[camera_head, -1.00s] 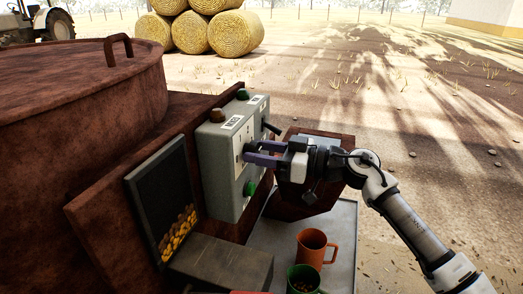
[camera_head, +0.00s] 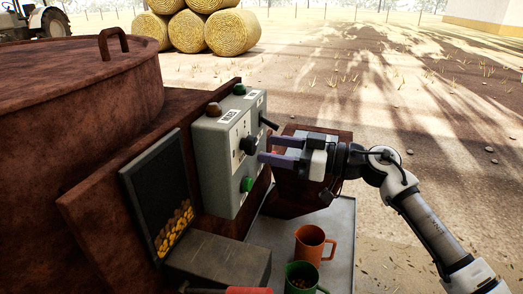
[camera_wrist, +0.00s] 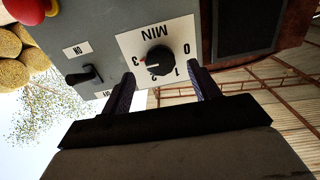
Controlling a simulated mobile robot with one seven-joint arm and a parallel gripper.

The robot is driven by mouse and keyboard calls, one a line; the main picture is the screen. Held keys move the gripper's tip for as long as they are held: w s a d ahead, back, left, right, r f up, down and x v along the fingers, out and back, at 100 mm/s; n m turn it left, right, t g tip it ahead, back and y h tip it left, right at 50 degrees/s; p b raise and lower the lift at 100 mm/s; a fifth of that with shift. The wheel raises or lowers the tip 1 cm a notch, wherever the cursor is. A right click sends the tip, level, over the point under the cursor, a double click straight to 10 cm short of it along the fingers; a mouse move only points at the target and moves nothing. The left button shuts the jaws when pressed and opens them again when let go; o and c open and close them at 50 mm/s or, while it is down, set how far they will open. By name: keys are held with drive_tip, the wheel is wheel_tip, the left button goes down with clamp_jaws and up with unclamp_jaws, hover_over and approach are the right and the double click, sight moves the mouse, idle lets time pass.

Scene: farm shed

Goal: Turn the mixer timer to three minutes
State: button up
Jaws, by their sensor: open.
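The timer knob (camera_head: 249,145) is black and sits on a grey control box (camera_head: 212,165) on the mixer (camera_head: 90,165). In the wrist view the knob (camera_wrist: 158,60) shows on a white plate (camera_wrist: 178,38) marked MIN, with numbers from 0 to 3, seen upside down. A pale line on the knob lies on the side toward the 3; its exact alignment is hard to tell. My gripper (camera_head: 262,149) is open and empty, just in front of the knob and apart from it. In the wrist view its fingers (camera_wrist: 163,88) stand either side below the knob.
An orange mug (camera_head: 309,246) and a green mug (camera_head: 301,278) stand on a grey tray (camera_head: 345,225) below. Open ground lies right.

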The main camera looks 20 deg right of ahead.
drive_tip(key=b+v, duration=0.2)
drive_tip(key=v, duration=0.7)
drive_tip(key=shift+s+d, duration=0.25)
drive_tip(key=shift+d, duration=0.05)
